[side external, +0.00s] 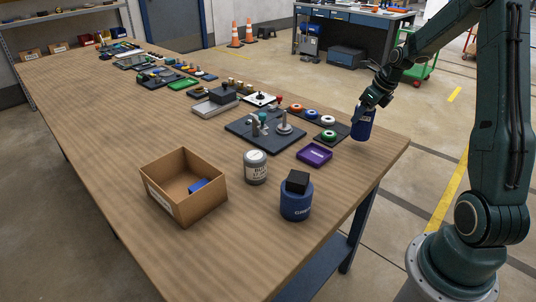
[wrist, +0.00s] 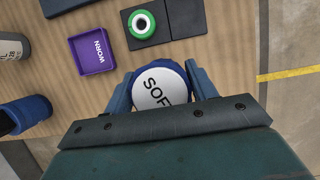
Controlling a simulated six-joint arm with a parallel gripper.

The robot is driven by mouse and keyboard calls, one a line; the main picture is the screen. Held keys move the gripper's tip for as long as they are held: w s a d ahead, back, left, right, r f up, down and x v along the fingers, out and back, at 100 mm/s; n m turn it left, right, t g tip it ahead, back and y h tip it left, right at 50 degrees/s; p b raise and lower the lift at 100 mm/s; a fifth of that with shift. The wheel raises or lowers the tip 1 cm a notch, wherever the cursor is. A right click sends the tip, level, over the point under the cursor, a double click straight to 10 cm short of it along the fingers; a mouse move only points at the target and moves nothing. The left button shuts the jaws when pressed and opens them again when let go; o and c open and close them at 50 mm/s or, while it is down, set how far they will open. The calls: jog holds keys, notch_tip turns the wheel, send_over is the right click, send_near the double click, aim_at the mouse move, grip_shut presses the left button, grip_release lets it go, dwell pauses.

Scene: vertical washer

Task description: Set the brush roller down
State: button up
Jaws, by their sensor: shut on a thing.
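The brush roller (side external: 362,123) is a blue cylinder with lettering on its side. In the wrist view its white end face (wrist: 154,90) reads "SOF", with the rest hidden by my gripper. My gripper (side external: 372,99) is shut on it, with one finger on each side in the wrist view (wrist: 160,82). In the side view the roller hangs roughly upright near the right edge of the wooden bench (side external: 110,185). I cannot tell whether its bottom touches the bench.
A purple tray (side external: 314,154) marked "WORN" in the wrist view (wrist: 92,51) lies left of the roller. A dark plate with a green ring (side external: 328,136) is close by. A blue canister (side external: 296,203), grey can (side external: 255,168) and cardboard box (side external: 184,187) stand nearer the front.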

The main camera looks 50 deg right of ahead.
aim_at(361, 123)
jog(key=shift+f, duration=1.95)
jog(key=shift+f, duration=0.15)
jog(key=o, duration=1.1)
jog(key=v, duration=1.2)
